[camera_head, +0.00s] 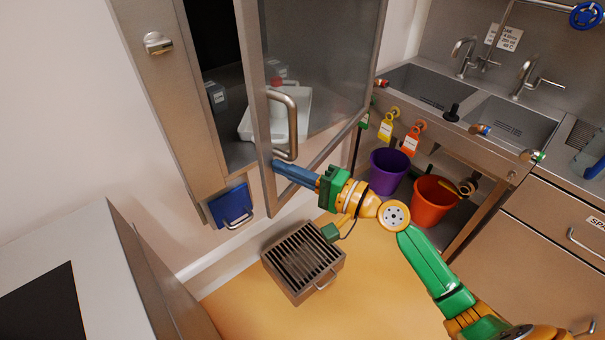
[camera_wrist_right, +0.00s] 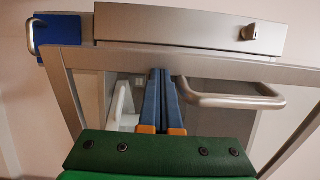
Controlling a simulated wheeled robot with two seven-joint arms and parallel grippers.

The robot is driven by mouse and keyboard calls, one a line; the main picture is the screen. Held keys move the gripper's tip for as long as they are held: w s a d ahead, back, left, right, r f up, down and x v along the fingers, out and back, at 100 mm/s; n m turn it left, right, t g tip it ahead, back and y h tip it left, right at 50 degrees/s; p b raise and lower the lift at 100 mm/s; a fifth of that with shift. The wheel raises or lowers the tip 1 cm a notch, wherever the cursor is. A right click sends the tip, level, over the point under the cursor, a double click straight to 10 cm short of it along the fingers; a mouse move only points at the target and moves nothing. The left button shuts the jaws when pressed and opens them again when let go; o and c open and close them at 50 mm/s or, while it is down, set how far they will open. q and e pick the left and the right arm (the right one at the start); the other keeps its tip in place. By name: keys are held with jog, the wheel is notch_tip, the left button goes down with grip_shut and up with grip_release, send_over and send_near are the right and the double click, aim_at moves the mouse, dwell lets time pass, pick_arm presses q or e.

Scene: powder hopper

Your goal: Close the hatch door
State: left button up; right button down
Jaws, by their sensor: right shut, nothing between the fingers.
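The hatch door (camera_head: 255,100) stands open, a metal frame around a see-through pane. Its bent bar handle (camera_head: 290,125) is on the left upright of the frame; the handle also shows in the right wrist view (camera_wrist_right: 235,101). The hatch opening shows dark to the left of the door. A latch knob (camera_head: 158,42) is on the cabinet front; it also shows in the right wrist view (camera_wrist_right: 250,33). My right gripper (camera_head: 278,166) is shut and empty, its blue fingers just below the handle by the door's lower frame. I cannot tell whether they touch it. My left gripper is out of view.
A white container (camera_head: 245,122) is inside the cabinet. A blue box with a handle (camera_head: 231,205) hangs below it. A grated metal box (camera_head: 303,255) is on the floor. Purple (camera_head: 388,171) and orange (camera_head: 432,203) buckets are under the sinks at right.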

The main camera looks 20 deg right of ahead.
jog(key=shift+m+t+h, duration=0.6)
jog(key=shift+t+h, duration=0.1)
jog(key=shift+h, duration=0.1)
jog(key=b+x, duration=0.1)
jog(key=x, duration=0.6)
jog(key=b+x, duration=0.2)
jog(key=x, duration=0.6)
jog(key=shift+w+r, duration=0.2)
jog(key=shift+w, duration=0.1)
jog(key=shift+r, duration=0.15)
jog(key=shift+r, duration=0.1)
